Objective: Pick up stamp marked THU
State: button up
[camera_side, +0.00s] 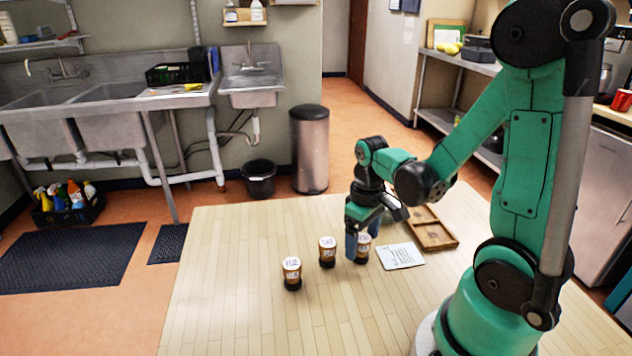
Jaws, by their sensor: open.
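My gripper (363,236) is open, pointing down at the right stamp. One blue finger is at that stamp's left side and partly covers it; the other shows behind it to the right. I cannot tell whether either finger touches it.
A white card (400,256) with handwriting lies right of the stamps. A shallow wooden tray (447,245) with compartments lies behind it, partly hidden by my arm. The table (230,285) is clear to the left and front.

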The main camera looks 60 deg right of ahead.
jog(key=shift+f, duration=0.45)
grip_shut()
jog(key=shift+r, duration=0.2)
